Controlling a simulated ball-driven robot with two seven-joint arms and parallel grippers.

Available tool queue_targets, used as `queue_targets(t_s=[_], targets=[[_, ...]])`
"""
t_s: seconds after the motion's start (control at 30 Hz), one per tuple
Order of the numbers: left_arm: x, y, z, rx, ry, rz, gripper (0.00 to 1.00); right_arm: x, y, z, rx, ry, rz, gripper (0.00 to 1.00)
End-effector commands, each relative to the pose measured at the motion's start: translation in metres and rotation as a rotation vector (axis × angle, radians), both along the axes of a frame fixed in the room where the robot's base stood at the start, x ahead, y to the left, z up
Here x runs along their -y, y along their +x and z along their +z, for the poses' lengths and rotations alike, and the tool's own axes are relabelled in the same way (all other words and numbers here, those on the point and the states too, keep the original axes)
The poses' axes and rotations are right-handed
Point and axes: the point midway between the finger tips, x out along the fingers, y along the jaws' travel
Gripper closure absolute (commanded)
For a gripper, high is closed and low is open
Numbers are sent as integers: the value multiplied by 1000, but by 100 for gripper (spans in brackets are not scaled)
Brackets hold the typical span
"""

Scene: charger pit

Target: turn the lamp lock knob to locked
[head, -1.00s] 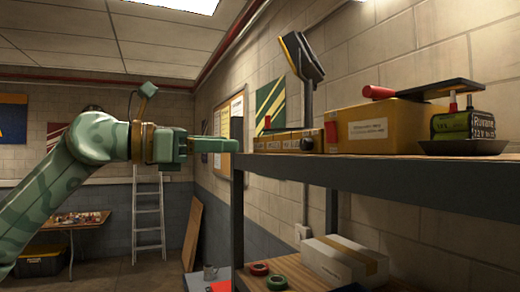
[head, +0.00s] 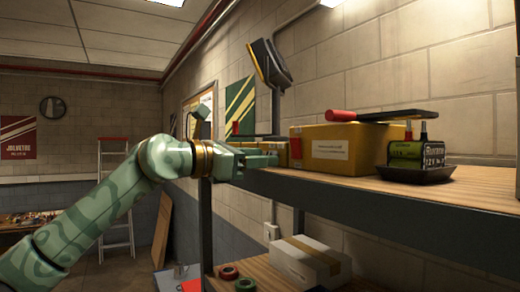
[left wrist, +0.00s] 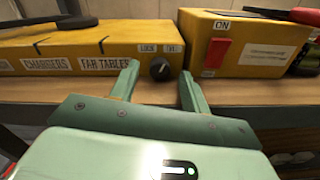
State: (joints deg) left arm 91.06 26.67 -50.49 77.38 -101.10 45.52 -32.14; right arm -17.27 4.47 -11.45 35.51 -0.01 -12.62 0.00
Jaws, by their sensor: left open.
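The lamp lock knob (left wrist: 160,69) is a small black dial on the front of a long yellow box (left wrist: 60,52), under small labels reading LOCK and perhaps FREE. In the left wrist view my left gripper (left wrist: 158,80) is open, its two green fingers on either side of the knob and a little short of it. I cannot tell whether they touch it. In the head view my left gripper (head: 262,160) is at the shelf edge and hides the knob. The lamp (head: 270,65) stands on its post behind the gripper. My right gripper is not in view.
A yellow box (head: 330,147) with a red switch (left wrist: 216,53) stands right of the knob. A green battery (head: 405,149) sits on a dark tray (head: 416,174) further right. The wooden shelf (head: 310,187) runs below. A white carton (head: 312,261) is on the lower shelf.

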Motion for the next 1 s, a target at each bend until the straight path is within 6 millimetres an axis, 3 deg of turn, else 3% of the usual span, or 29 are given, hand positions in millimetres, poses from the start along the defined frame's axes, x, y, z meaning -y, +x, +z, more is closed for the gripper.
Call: queue_targets(t_s=[0.37,0.53,0.73,1.0], targets=[[6,5,-1,1,1,0,53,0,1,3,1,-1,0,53],[6,5,-1,1,1,0,98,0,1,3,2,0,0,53],[6,5,-2,-38,-26,1,98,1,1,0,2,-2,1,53],[6,5,-2,-283,-203,2,98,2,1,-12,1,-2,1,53]])
